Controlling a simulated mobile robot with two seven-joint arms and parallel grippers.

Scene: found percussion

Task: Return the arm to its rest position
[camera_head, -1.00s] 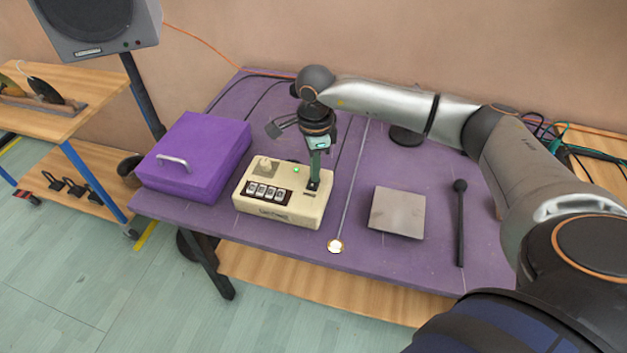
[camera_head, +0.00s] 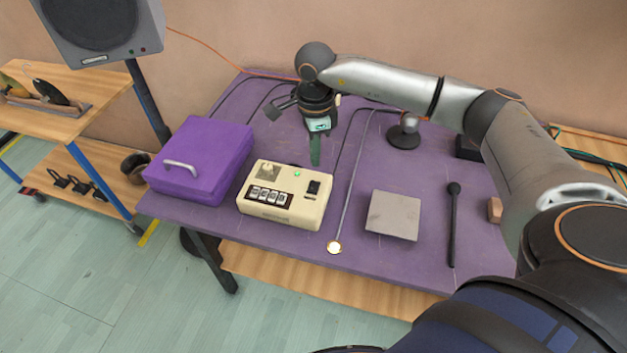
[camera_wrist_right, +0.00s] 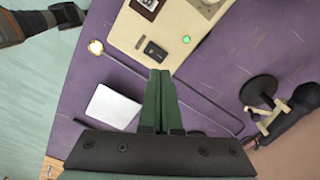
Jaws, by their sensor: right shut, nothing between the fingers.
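My right arm (camera_head: 385,82) reaches in from the right over the purple table. My right gripper (camera_head: 315,162) points down, its green fingers shut and empty, apart from the cream box (camera_head: 287,212) and just behind it in the head view. The box has a row of counter-like windows, a lit green lamp and a black rocker switch (camera_head: 313,187). In the right wrist view the closed fingers (camera_wrist_right: 160,75) lie together, with the box (camera_wrist_right: 185,30) beyond their tips. My left gripper is not in view.
A purple lidded box (camera_head: 200,165) stands left of the cream box. A grey square plate (camera_head: 393,215), a black mallet (camera_head: 453,225), a small wooden block (camera_head: 494,209) and a thin rod with a bright round end (camera_head: 334,247) are on the right. A speaker (camera_head: 100,30) stands at left.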

